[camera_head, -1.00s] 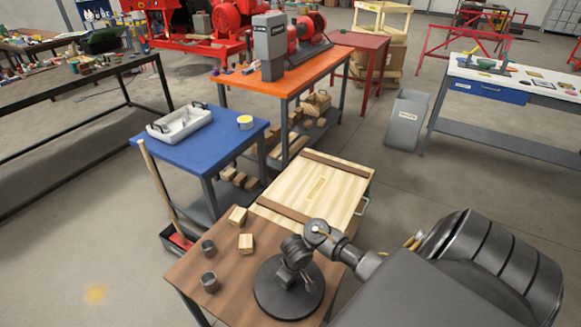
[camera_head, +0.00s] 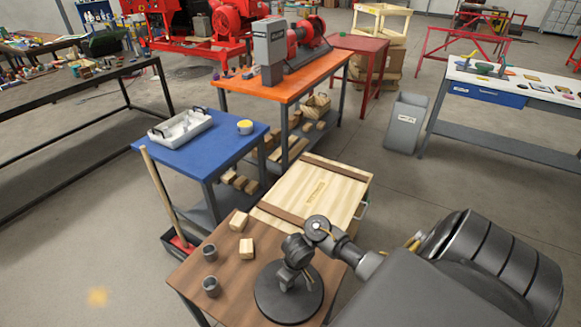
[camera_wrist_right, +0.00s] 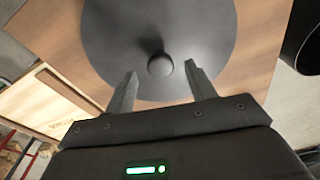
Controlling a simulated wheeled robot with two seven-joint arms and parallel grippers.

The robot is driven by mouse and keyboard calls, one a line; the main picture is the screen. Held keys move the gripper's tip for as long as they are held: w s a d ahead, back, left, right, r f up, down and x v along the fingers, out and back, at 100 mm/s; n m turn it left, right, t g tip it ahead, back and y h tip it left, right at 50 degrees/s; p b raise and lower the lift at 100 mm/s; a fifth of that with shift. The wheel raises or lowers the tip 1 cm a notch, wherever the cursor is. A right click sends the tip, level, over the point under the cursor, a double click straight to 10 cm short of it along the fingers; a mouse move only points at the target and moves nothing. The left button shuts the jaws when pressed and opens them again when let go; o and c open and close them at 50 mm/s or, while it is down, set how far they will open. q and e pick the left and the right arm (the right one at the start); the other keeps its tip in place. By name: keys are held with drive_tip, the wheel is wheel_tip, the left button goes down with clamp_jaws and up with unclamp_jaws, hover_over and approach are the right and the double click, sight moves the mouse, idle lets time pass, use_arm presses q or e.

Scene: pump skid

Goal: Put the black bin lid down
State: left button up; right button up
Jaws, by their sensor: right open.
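The black bin lid (camera_head: 288,295) is a round dark disc lying flat on the brown wooden table top. In the right wrist view the lid (camera_wrist_right: 130,30) fills the upper middle, with its round knob (camera_wrist_right: 160,64) a little beyond the fingertips. My right gripper (camera_head: 297,262) is over the lid and hides part of it in the head view. In the right wrist view the right gripper (camera_wrist_right: 162,78) has its two fingers apart, with nothing between them. My left gripper is not in view.
On the same table are two grey cups (camera_head: 211,287) and two wooden blocks (camera_head: 239,221). A wooden crate with a lid (camera_head: 318,190) stands behind. A blue table (camera_head: 200,155) with a white tray (camera_head: 181,129) is at the back left. A broom (camera_head: 160,195) leans beside it.

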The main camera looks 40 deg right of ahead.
sight(294, 291)
wheel_tip(294, 291, up, 8)
drive_tip(key=p, duration=0.5)
drive_tip(key=shift+s, duration=0.45)
drive_tip(key=shift+s+f, duration=0.1)
drive_tip(key=shift+f, duration=0.05)
